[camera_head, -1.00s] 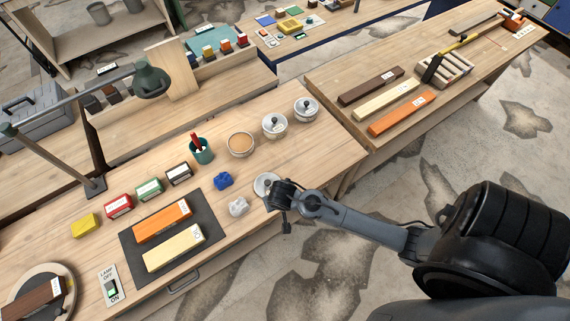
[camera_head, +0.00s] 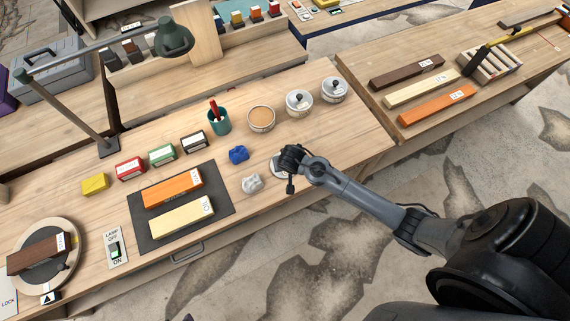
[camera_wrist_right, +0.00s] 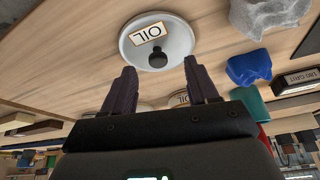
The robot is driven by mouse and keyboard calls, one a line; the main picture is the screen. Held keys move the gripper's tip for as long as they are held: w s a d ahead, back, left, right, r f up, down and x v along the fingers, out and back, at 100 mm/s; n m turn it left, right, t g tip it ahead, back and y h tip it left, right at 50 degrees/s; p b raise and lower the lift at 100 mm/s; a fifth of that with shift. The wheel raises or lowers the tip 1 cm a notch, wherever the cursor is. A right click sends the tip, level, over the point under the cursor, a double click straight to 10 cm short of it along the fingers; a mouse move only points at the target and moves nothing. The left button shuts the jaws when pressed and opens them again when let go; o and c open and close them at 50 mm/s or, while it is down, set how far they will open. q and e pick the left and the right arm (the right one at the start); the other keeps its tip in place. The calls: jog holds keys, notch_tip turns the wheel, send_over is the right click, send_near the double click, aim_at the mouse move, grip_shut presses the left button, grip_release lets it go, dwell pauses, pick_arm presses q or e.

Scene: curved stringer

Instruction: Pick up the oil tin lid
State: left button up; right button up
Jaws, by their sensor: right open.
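The oil tin lid is a round, pale metal disc lying flat on the bench, with a black knob and an "OIL" label. The wrist view shows the lid (camera_wrist_right: 181,38) whole, just beyond my fingertips. In the head view the lid (camera_head: 276,169) is partly hidden by my right gripper (camera_head: 290,172), near the bench's front edge. In the wrist view my right gripper (camera_wrist_right: 160,68) is open and empty, with the knob just beyond the gap between its fingers. My left gripper is out of view.
An open tin (camera_head: 261,119) with tan contents stands behind the lid, beside two lidded tins (camera_head: 299,104) (camera_head: 334,90). A grey lump (camera_head: 252,184) and a blue lump (camera_head: 238,155) lie left of the lid. Bare bench lies right of it.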

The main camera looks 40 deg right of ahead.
aim_at(283, 175)
jog(key=x, duration=0.4)
jog(key=shift+w+d+r, duration=0.1)
jog(key=shift+w+d, duration=0.1)
jog(key=shift+d, duration=0.2)
jog(key=shift+w+d+f, duration=0.1)
jog(key=shift+w+f, duration=0.05)
jog(key=shift+f, duration=0.25)
jog(key=shift+c, duration=0.4)
grip_shut()
